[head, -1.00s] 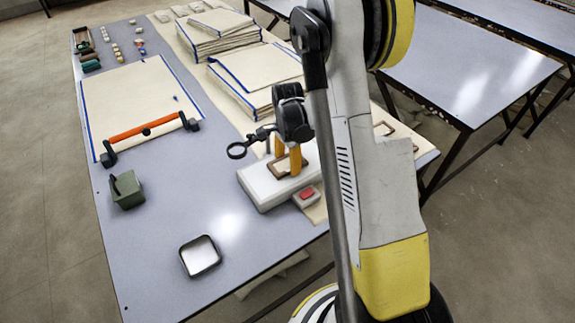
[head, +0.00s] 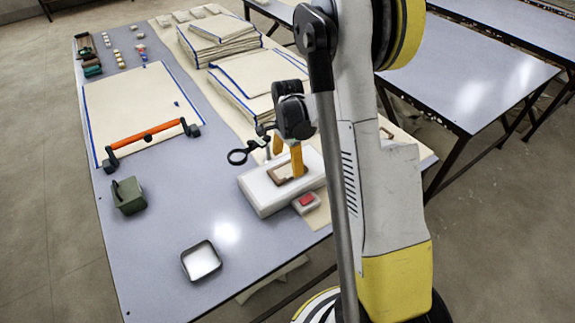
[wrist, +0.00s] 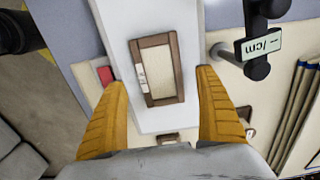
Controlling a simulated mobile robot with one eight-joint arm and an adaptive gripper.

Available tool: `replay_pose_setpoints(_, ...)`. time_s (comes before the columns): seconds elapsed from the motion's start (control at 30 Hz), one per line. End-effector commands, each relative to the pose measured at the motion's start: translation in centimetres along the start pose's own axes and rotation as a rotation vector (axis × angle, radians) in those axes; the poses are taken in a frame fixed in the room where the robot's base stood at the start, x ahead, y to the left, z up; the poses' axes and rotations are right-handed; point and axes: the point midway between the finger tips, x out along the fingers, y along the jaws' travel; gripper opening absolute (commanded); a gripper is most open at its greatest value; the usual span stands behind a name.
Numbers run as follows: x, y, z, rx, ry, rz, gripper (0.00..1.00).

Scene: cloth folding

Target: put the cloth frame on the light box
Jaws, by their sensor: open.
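The cloth frame (head: 275,179) is a small brown wooden rectangle around cream cloth, with a pale label on one side in the wrist view (wrist: 158,70). It lies flat on top of the white light box (head: 262,199), which also shows in the wrist view (wrist: 113,18). My gripper (head: 287,164) is over the light box with its two yellow fingers apart. In the wrist view my gripper (wrist: 161,78) has one finger on each side of the frame, with a clear gap to it on both sides. The fingers hide part of the frame in the head view.
A black magnifier (head: 240,156) stands close behind the light box. A small box with a red button (head: 306,201) sits at its front right. A green box (head: 128,194) and a dark-rimmed tray (head: 201,261) stand to the left. Cloth stacks (head: 240,90) lie behind.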

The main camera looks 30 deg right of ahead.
Motion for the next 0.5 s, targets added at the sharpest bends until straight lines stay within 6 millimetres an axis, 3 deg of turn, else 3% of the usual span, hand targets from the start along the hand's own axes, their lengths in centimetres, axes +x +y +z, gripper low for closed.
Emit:
replay_pose_setpoints(0.03,-1.8,0.0,0.0,0.000,0.000,0.000,0.83)
replay_pose_setpoints(0.2,-5.5,0.0,0.0,0.000,0.000,0.000,0.83)
replay_pose_setpoints(0.5,-9.1,0.1,0.2,-0.015,0.002,-0.006,0.83)
